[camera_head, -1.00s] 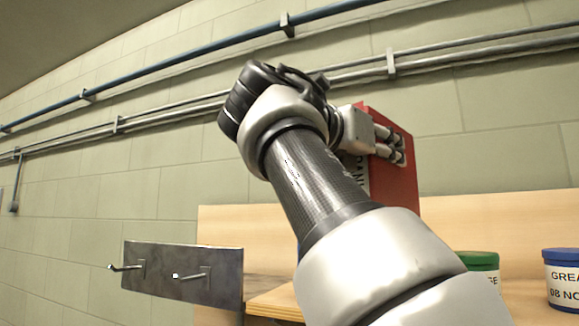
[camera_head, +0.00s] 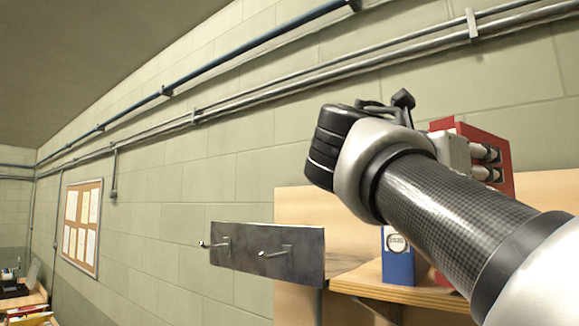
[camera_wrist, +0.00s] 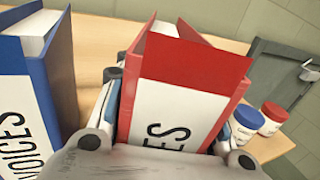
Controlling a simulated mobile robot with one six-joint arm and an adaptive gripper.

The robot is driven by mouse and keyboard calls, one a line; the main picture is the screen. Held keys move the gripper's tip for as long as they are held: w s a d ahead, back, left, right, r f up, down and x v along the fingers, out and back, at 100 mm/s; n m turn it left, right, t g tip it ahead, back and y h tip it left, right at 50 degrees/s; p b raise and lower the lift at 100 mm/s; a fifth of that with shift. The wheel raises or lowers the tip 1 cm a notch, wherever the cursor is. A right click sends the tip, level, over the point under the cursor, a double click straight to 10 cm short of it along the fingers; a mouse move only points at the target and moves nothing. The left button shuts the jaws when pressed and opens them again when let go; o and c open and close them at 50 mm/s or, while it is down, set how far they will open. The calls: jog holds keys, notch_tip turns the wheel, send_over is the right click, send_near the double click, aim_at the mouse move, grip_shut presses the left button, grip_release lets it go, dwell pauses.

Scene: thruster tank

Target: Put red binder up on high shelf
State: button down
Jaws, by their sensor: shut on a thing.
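The red binder (camera_head: 505,145) is held in my gripper (camera_head: 487,163), partly hidden behind my arm in the head view. In the wrist view my gripper (camera_wrist: 172,112) is shut on the red binder (camera_wrist: 195,62), one finger on each side. Its white label shows the letters "ES", and its pages show at the top. In the head view the binder is above the wooden shelf board (camera_head: 350,280), in front of the wall; the wrist view does not show its lower end. The shelf's pale back panel (camera_head: 300,205) stands behind.
A blue binder (camera_head: 398,265) stands on the shelf; in the wrist view a blue binder (camera_wrist: 45,85) is left of the held one. Jars with blue (camera_wrist: 248,113) and red lids (camera_wrist: 275,111) are right. A metal hook plate (camera_head: 240,262) adjoins the shelf's left end.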

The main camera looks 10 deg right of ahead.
jog(key=shift+d, duration=0.1)
jog(key=shift+f+b, duration=0.4)
jog(key=shift+f, duration=0.2)
dwell(0.3)
jog(key=c, duration=1)
grip_release()
jog(key=shift+o, duration=0.2)
jog(key=v, duration=1.2)
